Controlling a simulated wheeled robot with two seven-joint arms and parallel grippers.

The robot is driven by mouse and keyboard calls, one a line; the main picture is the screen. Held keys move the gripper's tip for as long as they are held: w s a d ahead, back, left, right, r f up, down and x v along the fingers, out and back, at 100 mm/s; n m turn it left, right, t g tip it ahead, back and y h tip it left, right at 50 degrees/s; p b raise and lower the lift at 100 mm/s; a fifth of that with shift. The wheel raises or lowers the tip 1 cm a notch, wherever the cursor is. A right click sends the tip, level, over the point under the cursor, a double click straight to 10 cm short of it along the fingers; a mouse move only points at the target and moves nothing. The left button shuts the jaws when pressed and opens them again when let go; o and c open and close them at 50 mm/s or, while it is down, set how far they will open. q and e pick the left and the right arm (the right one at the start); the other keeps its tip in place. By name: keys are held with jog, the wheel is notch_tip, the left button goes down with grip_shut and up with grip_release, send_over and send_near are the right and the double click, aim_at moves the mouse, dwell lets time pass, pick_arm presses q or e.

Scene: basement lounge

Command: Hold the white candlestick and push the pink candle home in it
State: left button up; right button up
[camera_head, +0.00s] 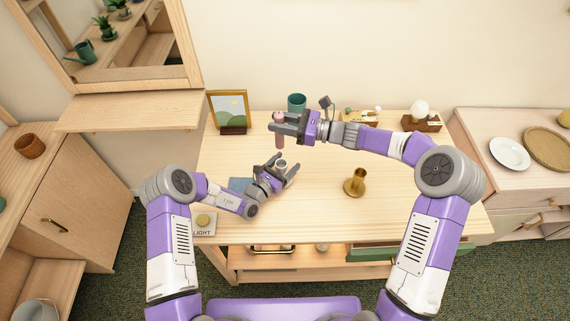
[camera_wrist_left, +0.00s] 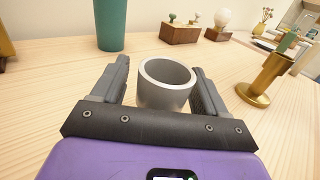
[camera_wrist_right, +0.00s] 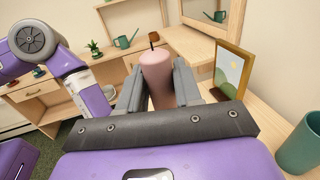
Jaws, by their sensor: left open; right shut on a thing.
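The white candlestick (camera_wrist_left: 168,84) stands upright on the table, a short hollow cup with an open top in the left wrist view. It also shows in the head view (camera_head: 281,164). My left gripper (camera_wrist_left: 165,85) is open, with one finger on each side of the candlestick; I cannot tell whether they touch it. The pink candle (camera_wrist_right: 157,78) is upright with a dark wick. My right gripper (camera_head: 278,128) is shut on the pink candle and holds it above and behind the candlestick in the head view. The candle's lower end shows under the gripper.
A brass candlestick (camera_head: 355,182) stands on the table at right. A teal cup (camera_head: 297,102), a framed picture (camera_head: 229,111) and a wooden block with a white bulb (camera_head: 420,115) are along the back.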

pick_arm(q)
jog(key=c, duration=1.1)
jog(key=shift+c, duration=0.2)
pick_arm(e)
jog(key=m+t, duration=0.1)
jog(key=f+m+t+h, duration=0.1)
jog(key=t, duration=0.1)
jog(key=shift+s+d, duration=0.1)
jog(key=shift+m+t+h, duration=0.3)
jog(key=shift+t, duration=0.1)
notch_tip(320, 180, down, 10)
jog(key=shift+f, duration=0.15)
